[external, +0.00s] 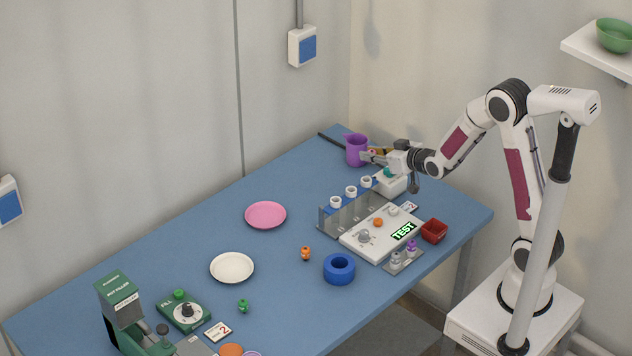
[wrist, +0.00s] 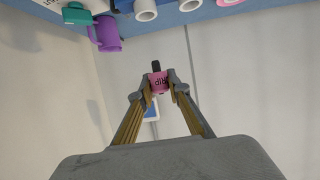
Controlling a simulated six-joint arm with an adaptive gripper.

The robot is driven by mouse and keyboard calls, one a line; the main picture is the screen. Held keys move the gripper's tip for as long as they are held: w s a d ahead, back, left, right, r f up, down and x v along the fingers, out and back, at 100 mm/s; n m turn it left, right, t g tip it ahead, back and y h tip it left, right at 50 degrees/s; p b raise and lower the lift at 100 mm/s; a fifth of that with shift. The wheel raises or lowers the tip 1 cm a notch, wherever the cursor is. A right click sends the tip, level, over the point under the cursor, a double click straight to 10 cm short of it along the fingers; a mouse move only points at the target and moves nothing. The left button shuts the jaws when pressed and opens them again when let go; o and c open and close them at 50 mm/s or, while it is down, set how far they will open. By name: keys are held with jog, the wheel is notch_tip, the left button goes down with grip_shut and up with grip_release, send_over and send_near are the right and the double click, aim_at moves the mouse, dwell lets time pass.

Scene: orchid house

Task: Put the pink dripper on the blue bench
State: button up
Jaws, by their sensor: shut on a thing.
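The pink dripper (wrist: 159,84) is a small pink piece with dark lettering and a black tip, between my fingertips in the wrist view. My gripper (wrist: 159,87) is shut on it. In the external view my gripper (external: 368,155) is level, pointing left, in front of the purple jug; the dripper is too small to make out clearly there. The blue bench (external: 290,185) runs below and to the left. In the wrist view its surface (wrist: 215,14) lies along the top edge, with plain wall behind the dripper.
The purple jug (external: 357,150) stands close to my gripper. A clear rack (external: 345,215) with white cups and a white test panel (external: 360,243) are nearby. Bare bench surrounds the plates.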

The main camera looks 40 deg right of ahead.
jog(key=shift+s+a, duration=0.2)
jog(key=shift+a, duration=0.95)
jog(key=shift+d, duration=0.1)
jog(key=shift+w+d, duration=0.2)
jog(key=shift+d, duration=0.9)
jog(key=shift+w+d+r, duration=0.15)
jog(key=shift+w, duration=0.15)
jog(key=w+a+r+n+g+y, duration=0.1)
jog(key=a+n+y, duration=0.4)
jog(key=a+y, duration=0.1)
jog(key=shift+a+r+n, duration=0.15)
jog(key=shift+a+n, duration=0.15)
jog(key=shift+a, duration=0.1)
jog(key=shift+w, duration=0.1)
